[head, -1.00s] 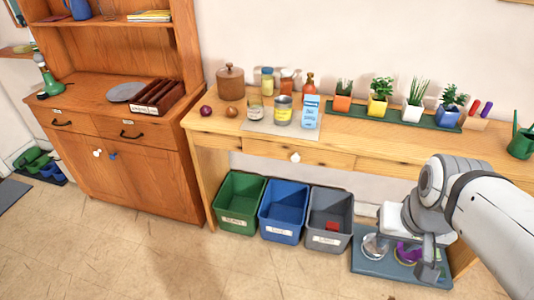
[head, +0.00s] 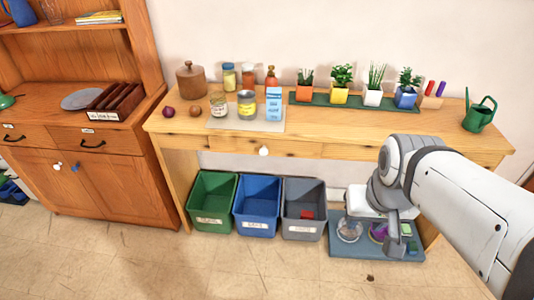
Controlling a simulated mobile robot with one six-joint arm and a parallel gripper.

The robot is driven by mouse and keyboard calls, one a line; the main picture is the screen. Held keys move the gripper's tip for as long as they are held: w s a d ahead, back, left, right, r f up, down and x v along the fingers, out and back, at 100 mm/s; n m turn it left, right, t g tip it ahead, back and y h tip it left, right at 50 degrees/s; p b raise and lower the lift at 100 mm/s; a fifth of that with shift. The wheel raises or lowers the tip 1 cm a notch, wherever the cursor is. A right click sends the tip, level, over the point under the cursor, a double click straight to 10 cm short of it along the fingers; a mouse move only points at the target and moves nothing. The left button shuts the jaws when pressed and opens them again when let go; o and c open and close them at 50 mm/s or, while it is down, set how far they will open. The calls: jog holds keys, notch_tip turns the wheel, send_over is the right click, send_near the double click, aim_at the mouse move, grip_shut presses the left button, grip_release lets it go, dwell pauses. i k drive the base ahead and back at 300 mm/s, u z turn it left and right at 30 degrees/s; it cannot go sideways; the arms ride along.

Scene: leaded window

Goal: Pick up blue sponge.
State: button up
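I cannot make out a blue sponge in the head view. My gripper (head: 392,236) hangs at the lower right, in front of the blue-grey mat (head: 345,247) on the floor under the table. It partly hides what is on the mat. I cannot tell whether its fingers are open or shut, and I see nothing held in it. On the mat are a clear round glass item (head: 349,230), a purple item (head: 378,233) and small green items (head: 412,247), too small to identify.
Green (head: 212,205), blue (head: 257,208) and grey (head: 302,212) bins stand under the wooden table (head: 300,140); a red item (head: 307,214) lies in the grey one. Jars, a carton and potted plants stand on the table. A wooden cabinet (head: 110,180) is left. The front floor is clear.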

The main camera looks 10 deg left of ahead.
aim_at(412, 249)
jog(key=z, duration=1.1)
jog(key=k, duration=0.45)
jog(key=z, duration=0.4)
jog(key=i, duration=1.4)
jog(key=u, duration=0.7)
